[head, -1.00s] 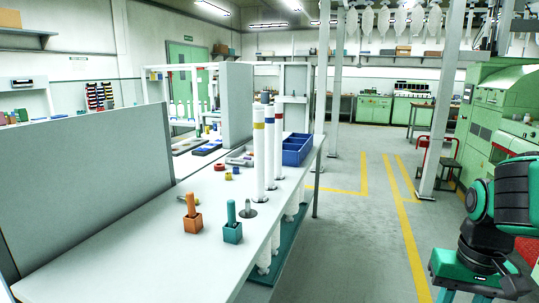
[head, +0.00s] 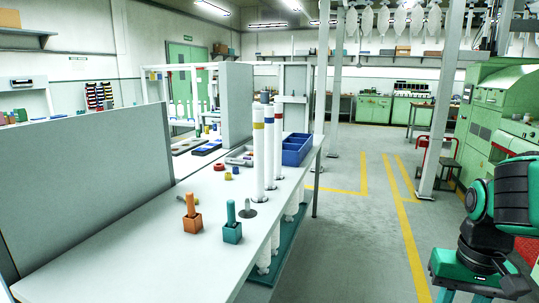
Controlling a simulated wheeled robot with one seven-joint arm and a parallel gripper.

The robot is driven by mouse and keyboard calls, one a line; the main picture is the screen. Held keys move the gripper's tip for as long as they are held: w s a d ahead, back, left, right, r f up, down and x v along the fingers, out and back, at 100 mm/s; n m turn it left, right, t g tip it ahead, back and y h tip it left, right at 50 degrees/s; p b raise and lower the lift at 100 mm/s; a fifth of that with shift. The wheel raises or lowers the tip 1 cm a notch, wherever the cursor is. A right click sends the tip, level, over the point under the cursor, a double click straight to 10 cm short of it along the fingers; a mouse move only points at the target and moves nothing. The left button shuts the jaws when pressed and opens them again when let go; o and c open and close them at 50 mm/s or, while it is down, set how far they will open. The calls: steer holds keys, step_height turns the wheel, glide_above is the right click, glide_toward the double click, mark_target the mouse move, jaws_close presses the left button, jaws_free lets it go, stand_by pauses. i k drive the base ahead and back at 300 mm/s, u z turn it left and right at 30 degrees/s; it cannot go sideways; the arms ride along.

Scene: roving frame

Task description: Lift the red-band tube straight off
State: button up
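Three tall white tubes stand upright in a row at the right edge of the bench. The red-band tube (head: 278,150) is the farthest of them, with its red band near the top. The yellow-band tube (head: 258,165) is nearest and the blue-band tube (head: 269,155) is in the middle; these two partly hide the red-band tube's left side. Parts of my green and black arm show at the lower right, well apart from the tubes. My gripper is not in view.
A blue bin (head: 297,150) sits behind the tubes on the bench (head: 120,255). An orange block with a peg (head: 192,222), a teal one (head: 232,232) and a grey peg on a disc (head: 248,208) stand in front. The floor (head: 350,240) right of the bench is clear.

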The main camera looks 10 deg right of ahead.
mark_target(278, 107)
steer(key=z, duration=0.5)
steer(key=i, duration=0.75)
steer(key=z, duration=0.85)
steer(key=i, duration=1.15)
steer(key=u, duration=0.5)
steer(key=i, duration=0.8)
steer(key=u, duration=0.6)
